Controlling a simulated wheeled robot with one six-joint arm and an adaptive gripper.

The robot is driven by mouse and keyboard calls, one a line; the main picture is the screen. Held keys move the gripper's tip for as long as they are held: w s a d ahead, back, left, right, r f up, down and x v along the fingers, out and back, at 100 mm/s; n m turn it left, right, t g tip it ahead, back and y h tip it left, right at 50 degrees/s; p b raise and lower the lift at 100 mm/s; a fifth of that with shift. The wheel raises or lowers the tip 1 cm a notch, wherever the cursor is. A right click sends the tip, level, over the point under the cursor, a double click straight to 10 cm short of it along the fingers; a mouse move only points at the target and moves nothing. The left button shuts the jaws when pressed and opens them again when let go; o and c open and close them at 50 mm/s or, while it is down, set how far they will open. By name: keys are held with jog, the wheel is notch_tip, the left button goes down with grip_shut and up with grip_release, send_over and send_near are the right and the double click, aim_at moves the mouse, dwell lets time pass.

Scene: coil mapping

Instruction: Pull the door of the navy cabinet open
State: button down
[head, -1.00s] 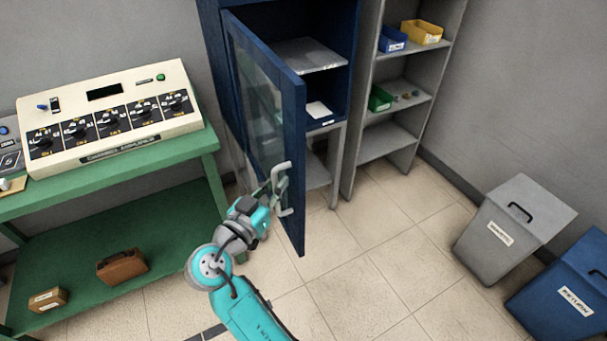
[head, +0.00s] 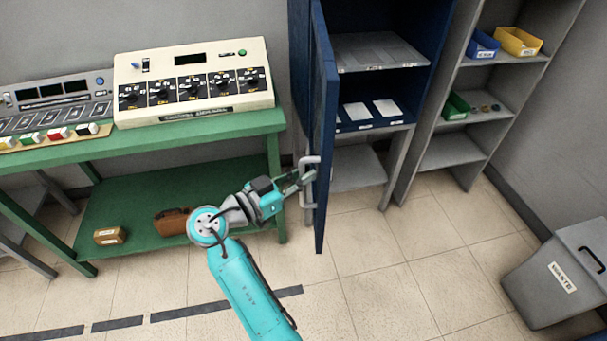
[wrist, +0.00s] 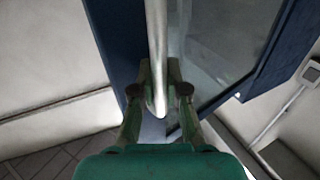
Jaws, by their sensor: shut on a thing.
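The navy cabinet (head: 427,22) stands at the top centre of the head view. Its door (head: 322,120) is swung wide open and seen almost edge-on; the shelves inside show. The door's pale handle (head: 309,164) is on the door's left face. My gripper (head: 306,178) is at the handle, shut on it. In the wrist view the metal handle bar (wrist: 156,50) runs down between the two fingers of my gripper (wrist: 159,92), with the navy door frame (wrist: 118,40) and its glass (wrist: 225,50) behind.
A green bench (head: 200,129) with a cream control unit (head: 195,85) stands left of the door. A grey shelf rack (head: 484,72) with small bins is right of the cabinet. A grey waste bin (head: 560,275) is at lower right. The tiled floor below the door is clear.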

jog(key=c, duration=1.2)
grip_release()
jog(key=shift+s+f, duration=0.1)
jog(key=v, duration=1.2)
